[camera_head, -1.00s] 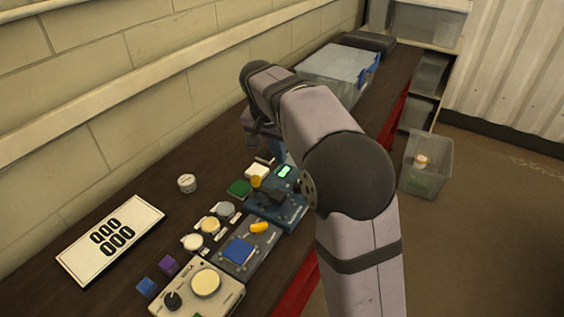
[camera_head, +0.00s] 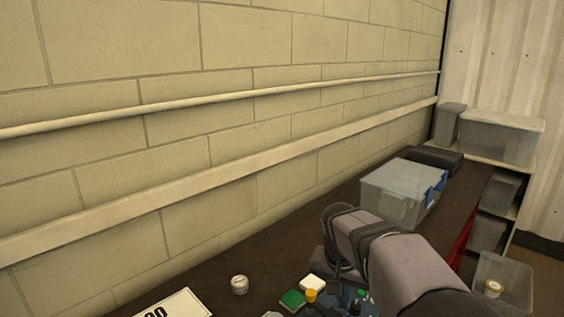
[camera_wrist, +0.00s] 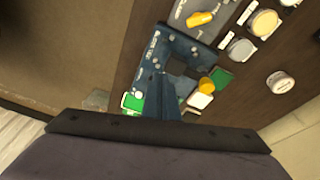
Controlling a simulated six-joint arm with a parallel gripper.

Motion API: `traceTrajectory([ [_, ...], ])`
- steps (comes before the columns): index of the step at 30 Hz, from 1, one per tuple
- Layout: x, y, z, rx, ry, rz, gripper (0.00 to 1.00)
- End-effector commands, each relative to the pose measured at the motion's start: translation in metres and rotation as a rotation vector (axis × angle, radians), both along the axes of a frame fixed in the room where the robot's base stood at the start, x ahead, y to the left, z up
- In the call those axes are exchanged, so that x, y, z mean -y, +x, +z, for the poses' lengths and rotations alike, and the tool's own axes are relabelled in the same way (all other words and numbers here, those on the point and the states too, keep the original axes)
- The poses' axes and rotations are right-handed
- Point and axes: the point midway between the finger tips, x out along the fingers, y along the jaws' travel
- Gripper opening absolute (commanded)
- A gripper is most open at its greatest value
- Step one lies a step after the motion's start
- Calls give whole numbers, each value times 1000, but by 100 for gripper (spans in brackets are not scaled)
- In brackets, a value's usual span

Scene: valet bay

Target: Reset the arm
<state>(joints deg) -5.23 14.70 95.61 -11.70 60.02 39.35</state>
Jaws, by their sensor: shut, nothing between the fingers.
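My arm (camera_head: 395,260) reaches in from the bottom right in the head view, over the dark workbench (camera_head: 232,270). My gripper (camera_wrist: 166,80) shows in the wrist view as narrow blue fingers, shut with nothing between them. Whether the fingertips touch the device I cannot tell. In the head view my arm hides most of this device, and the bottom edge cuts off the bench front.
Near the device are a yellow knob (camera_wrist: 207,86), a green block (camera_wrist: 222,79), a white block (camera_wrist: 200,100) and a small round tin (camera_head: 239,284). A lidded clear bin (camera_head: 390,200) stands farther along the bench. A block wall (camera_head: 200,140) runs along the left.

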Motion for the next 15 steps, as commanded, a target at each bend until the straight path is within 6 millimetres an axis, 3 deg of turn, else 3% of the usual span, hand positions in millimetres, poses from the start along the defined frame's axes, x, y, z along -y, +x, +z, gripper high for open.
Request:
traceTrajectory([
  [9, 2, -121, -67, -143, 53, 289, 0],
  [15, 0, -188, -100, -197, 86, 423, 0],
])
